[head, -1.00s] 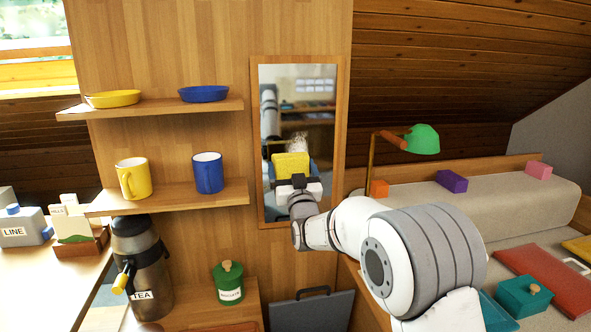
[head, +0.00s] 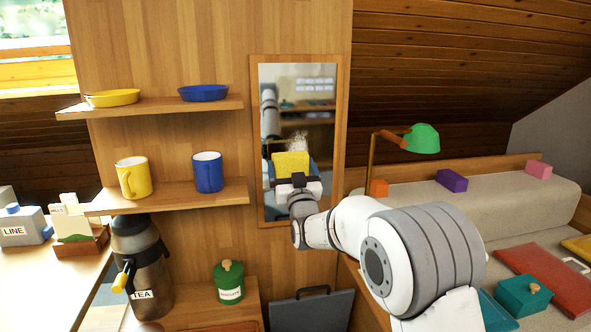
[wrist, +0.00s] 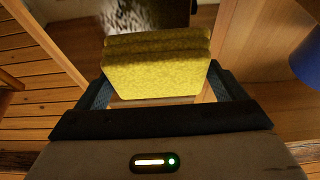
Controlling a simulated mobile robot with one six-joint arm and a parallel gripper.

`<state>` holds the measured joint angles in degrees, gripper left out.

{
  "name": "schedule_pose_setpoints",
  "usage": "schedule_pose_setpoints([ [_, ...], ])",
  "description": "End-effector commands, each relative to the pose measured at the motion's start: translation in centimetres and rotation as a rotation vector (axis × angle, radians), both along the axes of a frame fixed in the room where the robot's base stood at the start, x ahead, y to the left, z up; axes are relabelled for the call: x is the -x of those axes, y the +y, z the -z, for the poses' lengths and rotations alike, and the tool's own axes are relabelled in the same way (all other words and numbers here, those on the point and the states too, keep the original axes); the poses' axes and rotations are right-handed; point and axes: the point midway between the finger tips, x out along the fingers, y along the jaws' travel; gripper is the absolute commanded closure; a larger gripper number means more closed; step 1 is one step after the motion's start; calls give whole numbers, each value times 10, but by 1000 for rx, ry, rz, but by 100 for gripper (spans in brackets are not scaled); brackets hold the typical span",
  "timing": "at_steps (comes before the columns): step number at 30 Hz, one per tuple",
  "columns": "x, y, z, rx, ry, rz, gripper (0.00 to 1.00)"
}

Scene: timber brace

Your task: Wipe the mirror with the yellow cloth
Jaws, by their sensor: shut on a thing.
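The mirror (head: 297,110) hangs upright in a wooden frame on the panel, right of the shelves. A whitish speckled smudge (head: 298,143) shows on the glass just above the cloth; it also shows at the top of the wrist view (wrist: 140,14). The yellow cloth (head: 291,165) is a folded pad in front of the lower half of the mirror. My gripper (head: 297,181) is shut on it, with a finger on each side in the wrist view (wrist: 157,85). I cannot tell whether the cloth touches the glass. My gripper hides part of the lower mirror.
Left of the mirror, shelves hold a yellow mug (head: 133,178), a blue mug (head: 208,173), a yellow dish (head: 113,98) and a blue dish (head: 203,93). A tea flask (head: 140,265) and green pot (head: 229,283) stand below. A green lamp (head: 423,139) stands to the right.

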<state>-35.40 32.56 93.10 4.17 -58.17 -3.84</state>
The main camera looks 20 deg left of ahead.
Motion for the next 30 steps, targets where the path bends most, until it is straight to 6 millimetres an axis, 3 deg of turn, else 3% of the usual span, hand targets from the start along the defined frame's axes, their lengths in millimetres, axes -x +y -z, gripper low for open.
schedule_pose_setpoints([
  [30,-7,5,0,0,0,-1,28],
])
